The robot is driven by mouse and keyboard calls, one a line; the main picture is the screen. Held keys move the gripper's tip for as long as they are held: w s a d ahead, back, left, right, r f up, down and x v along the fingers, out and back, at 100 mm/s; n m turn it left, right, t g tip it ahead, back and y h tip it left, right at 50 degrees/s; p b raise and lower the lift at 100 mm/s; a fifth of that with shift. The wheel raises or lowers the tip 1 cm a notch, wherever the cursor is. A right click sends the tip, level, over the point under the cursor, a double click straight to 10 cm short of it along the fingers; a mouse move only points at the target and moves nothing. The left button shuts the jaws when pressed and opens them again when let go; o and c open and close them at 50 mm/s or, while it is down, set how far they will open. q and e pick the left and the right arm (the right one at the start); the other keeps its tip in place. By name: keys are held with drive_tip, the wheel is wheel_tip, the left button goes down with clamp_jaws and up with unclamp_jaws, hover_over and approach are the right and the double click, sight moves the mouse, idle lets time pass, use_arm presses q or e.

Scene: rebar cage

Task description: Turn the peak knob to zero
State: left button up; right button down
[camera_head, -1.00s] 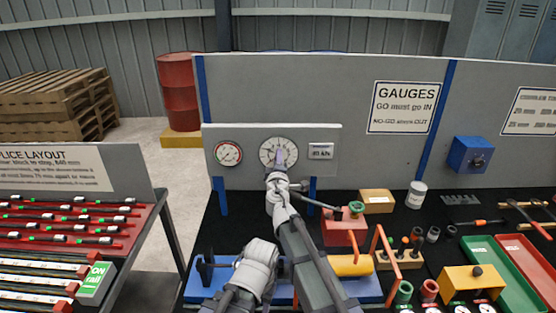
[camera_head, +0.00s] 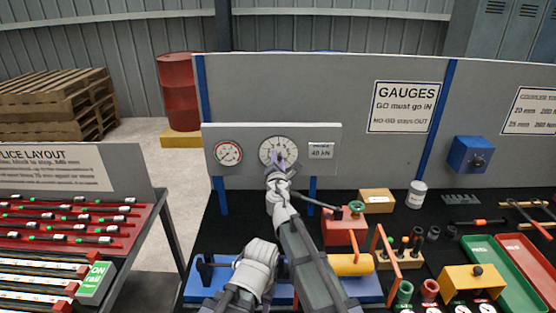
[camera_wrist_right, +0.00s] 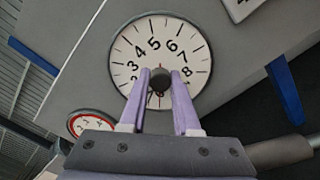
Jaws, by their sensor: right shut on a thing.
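A round white dial (camera_head: 266,147) with black numbers is on the grey gauge panel (camera_head: 330,170). In the right wrist view the dial (camera_wrist_right: 130,60) shows large numbers around a small dark knob (camera_wrist_right: 160,80) at its centre. The pale purple fingers of my right gripper (camera_wrist_right: 160,84) are closed around this knob, one on each side. In the head view my right gripper (camera_head: 281,160) covers the lower right of the dial. A small display (camera_head: 320,151) right of the dial seems to read 40 kN. My left gripper cannot be made out.
A smaller red-rimmed gauge (camera_head: 228,153) is left of the dial. Below are a red block (camera_head: 338,232) with a green knob, a yellow cylinder (camera_head: 352,265) and a blue base (camera_head: 372,290). A tan box (camera_head: 377,200) stands to the right.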

use_arm(q)
drive_tip(key=shift+f, duration=0.1)
use_arm(e)
drive_tip(key=shift+s+n, duration=0.1)
drive_tip(key=shift+n, duration=1.8)
drive_tip(key=c, duration=0.6)
unclamp_jaws()
drive_tip(key=shift+c, duration=0.2)
drive_tip(key=shift+s+d, duration=0.1)
drive_tip(key=shift+s, duration=0.45)
use_arm(q)
drive_tip(key=shift+s+a, duration=0.65)
drive_tip(key=shift+s, duration=0.25)
use_arm(e)
drive_tip(key=s, duration=0.6)
drive_tip(key=shift+s, duration=0.3)
